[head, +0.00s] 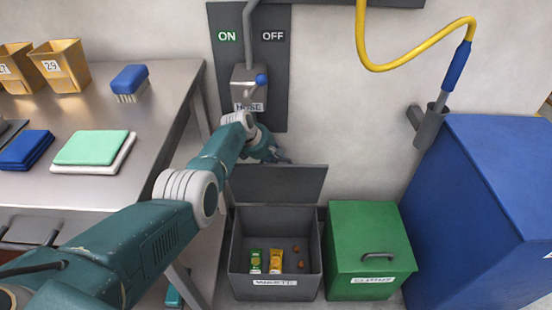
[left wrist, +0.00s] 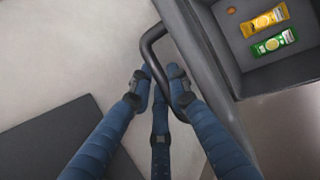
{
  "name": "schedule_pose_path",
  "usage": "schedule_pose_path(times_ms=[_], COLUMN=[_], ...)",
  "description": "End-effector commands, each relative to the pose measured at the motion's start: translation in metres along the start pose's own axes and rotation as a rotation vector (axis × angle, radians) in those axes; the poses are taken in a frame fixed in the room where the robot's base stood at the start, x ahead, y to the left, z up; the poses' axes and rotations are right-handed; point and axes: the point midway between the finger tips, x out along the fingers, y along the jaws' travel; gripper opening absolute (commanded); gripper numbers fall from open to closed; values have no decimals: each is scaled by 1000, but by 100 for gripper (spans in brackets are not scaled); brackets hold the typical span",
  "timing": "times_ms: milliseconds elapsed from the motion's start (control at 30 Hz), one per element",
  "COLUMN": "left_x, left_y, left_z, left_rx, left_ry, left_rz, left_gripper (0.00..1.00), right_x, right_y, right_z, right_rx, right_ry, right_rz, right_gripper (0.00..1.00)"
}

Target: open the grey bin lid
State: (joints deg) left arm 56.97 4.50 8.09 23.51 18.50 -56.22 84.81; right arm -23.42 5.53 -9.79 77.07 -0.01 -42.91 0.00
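The grey bin (head: 238,255), labelled WASTE, stands on the floor against the wall. Its lid (head: 290,185) is raised, close to upright behind the opening, and the inside shows. In the left wrist view the lid (left wrist: 190,30) is seen nearly edge-on, with its dark bar handle (left wrist: 148,42). My left gripper (head: 282,159) is behind the lid's top edge, partly hidden by my arm. In the left wrist view its fingers (left wrist: 160,84) are closed around the handle, one on each side. My right gripper is not in view.
A green packet (head: 255,260) and a yellow packet (head: 275,260) lie in the bin with small brown bits. A green lidded bin (head: 365,235) and a big blue box (head: 490,210) stand to the right. A metal table (head: 150,130) is at left. A hose switch box (head: 245,85) hangs above.

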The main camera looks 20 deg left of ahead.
Motion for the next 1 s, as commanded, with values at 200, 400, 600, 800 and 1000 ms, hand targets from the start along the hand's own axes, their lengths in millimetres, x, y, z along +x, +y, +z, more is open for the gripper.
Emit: schedule_pose_path(times_ms=[200,400,600,800,1000], left_x=[0,0,-8,-29,-62], left_y=[6,4,5,5,5], left_z=[-2,-2,-2,-1,0], left_rx=[5,3,3,3,4], left_ry=[2,2,2,2,1], left_rz=[21,18,20,23,23], left_gripper=[26,26,26,26,26], right_x=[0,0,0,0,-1], right_y=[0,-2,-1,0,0], right_z=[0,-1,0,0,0], right_rx=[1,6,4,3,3], right_ry=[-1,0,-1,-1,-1], right_rz=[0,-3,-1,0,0], right_gripper=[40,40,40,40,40])
